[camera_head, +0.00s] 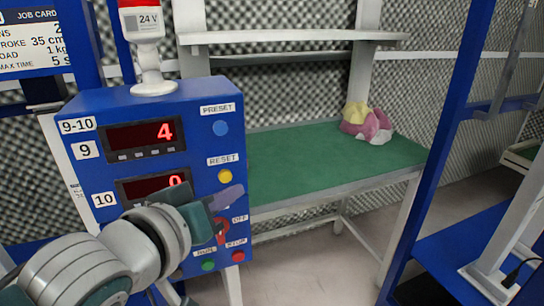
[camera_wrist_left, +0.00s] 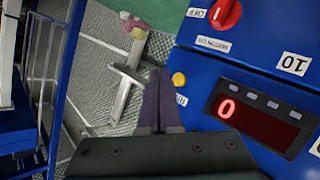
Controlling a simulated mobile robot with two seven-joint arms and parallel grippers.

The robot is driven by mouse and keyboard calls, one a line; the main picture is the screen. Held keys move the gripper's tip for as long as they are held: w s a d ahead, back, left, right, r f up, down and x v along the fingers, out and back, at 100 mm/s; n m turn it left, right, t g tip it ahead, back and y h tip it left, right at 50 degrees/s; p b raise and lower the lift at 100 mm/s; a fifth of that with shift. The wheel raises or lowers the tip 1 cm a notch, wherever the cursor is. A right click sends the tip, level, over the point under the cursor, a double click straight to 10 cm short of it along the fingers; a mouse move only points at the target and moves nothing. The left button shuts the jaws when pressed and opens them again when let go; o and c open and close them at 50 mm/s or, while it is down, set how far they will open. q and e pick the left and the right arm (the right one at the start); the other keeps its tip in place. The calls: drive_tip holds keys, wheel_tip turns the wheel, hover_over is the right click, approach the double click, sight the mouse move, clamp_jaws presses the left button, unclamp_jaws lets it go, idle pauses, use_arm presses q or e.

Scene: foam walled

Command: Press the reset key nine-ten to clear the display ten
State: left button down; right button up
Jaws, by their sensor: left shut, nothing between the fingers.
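The blue control box (camera_head: 150,110) labelled 9-10 stands at the left in the head view. Its yellow key (camera_head: 225,176) sits under the label RESET. Display ten (camera_head: 152,187) is partly behind my arm and shows a red 0; the wrist view also shows this display (camera_wrist_left: 262,122) reading 0. Display nine (camera_head: 145,136) reads 4. My left gripper (camera_head: 238,191) is shut and empty, its dark purple fingertips just below the yellow key in the head view. In the wrist view the fingertips (camera_wrist_left: 160,73) are beside the yellow key (camera_wrist_left: 179,79); I cannot tell whether they touch.
A blue key (camera_head: 220,128) under PRESET, a red rotary switch (camera_head: 221,230), a green button (camera_head: 208,265) and a red button (camera_head: 238,256) share the panel. A green-topped bench (camera_head: 320,160) with crumpled cloths (camera_head: 370,122) stands behind. A blue post (camera_head: 435,150) rises at the right.

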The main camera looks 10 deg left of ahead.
use_arm(q)
drive_tip(key=shift+s+d+p, duration=0.25)
drive_tip(key=shift+s+d, duration=0.25)
drive_tip(key=shift+s, duration=0.25)
drive_tip(key=shift+s+d+p, duration=0.2)
drive_tip(key=shift+s+d, duration=0.3)
drive_tip(key=shift+s, duration=0.2)
